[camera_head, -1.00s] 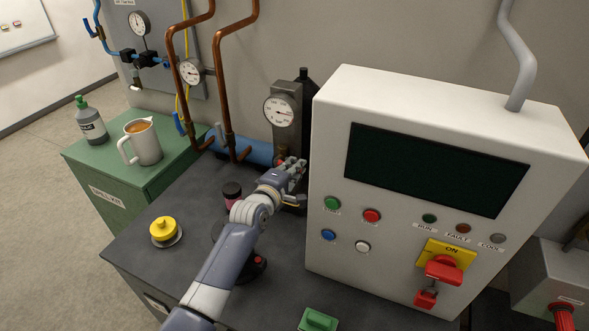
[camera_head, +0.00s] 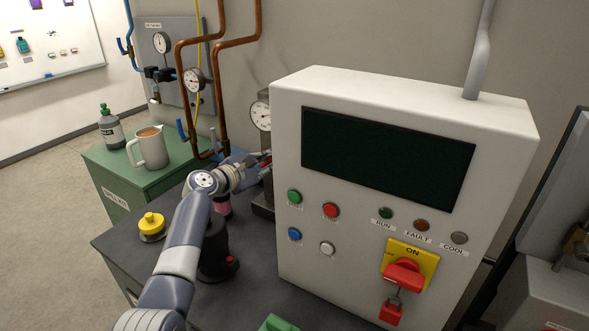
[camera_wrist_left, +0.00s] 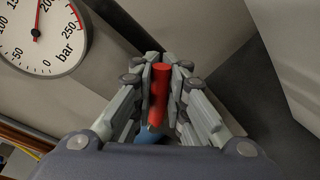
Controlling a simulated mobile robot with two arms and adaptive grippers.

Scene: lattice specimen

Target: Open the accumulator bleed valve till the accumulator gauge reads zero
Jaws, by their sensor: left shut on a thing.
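My left gripper (camera_head: 264,161) reaches in beside the cabinet below the gauge. In the left wrist view its fingers (camera_wrist_left: 161,82) are shut around a red bar-like handle (camera_wrist_left: 160,88), seemingly the bleed valve's. The valve body is hidden. My right gripper is not in view.
The white control cabinet (camera_head: 400,110) stands close to the right of my left gripper. Copper pipes (camera_head: 219,100) rise on its left. A jug (camera_head: 151,150) stands on the green cabinet.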

